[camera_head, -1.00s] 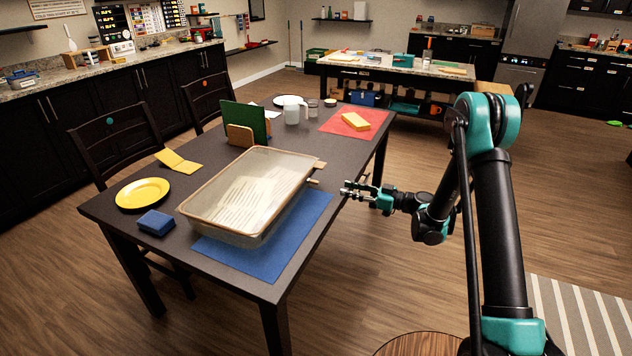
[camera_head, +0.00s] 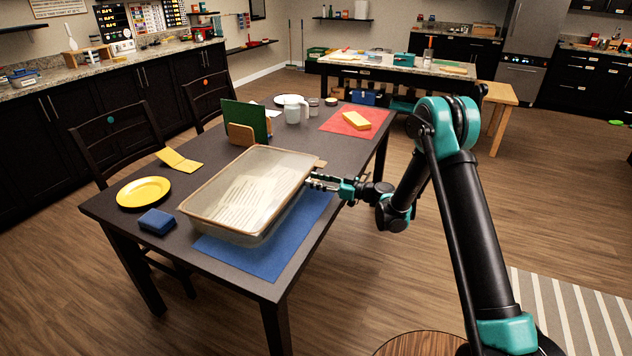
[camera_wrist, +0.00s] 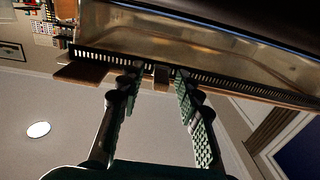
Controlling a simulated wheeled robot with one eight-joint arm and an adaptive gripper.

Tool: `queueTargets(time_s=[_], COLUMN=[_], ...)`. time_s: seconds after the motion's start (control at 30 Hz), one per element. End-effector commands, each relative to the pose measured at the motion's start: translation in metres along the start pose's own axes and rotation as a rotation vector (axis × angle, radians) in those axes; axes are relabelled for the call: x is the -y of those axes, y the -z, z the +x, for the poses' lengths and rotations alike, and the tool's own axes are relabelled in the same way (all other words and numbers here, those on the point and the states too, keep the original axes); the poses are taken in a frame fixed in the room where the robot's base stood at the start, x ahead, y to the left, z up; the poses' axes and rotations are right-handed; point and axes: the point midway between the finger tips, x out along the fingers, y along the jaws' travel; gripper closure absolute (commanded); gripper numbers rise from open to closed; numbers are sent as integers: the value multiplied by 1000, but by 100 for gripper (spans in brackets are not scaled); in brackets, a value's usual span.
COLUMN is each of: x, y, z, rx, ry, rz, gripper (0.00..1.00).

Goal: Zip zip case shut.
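The zip case (camera_head: 248,195) is a large, shallow, translucent case with a tan rim, lying on a blue mat (camera_head: 300,235). In the wrist view its side (camera_wrist: 220,45) fills the top, with a dark row of zip teeth (camera_wrist: 235,83) along the edge. A small brownish zip pull (camera_wrist: 161,77) sticks out from that row. My gripper (camera_head: 312,180) is at the case's right edge, near its far corner. In the wrist view my gripper (camera_wrist: 160,72) is open, its fingertips on either side of the pull with gaps visible.
A brown tab (camera_wrist: 82,73) juts from the case edge left of my fingers in the wrist view.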

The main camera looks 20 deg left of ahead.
Motion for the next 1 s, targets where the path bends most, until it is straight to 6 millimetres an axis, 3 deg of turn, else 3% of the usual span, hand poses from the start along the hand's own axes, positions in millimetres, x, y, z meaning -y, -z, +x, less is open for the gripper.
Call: queueTargets(time_s=[0.13, 0.4, 0.77, 1.0], x=[0, 0, -2, -32], y=[0, 0, 0, 0], z=[0, 0, 0, 0], rx=[0, 0, 0, 0], ry=[0, 0, 0, -2], rz=[0, 0, 0, 0], gripper=[67, 100, 100, 100])
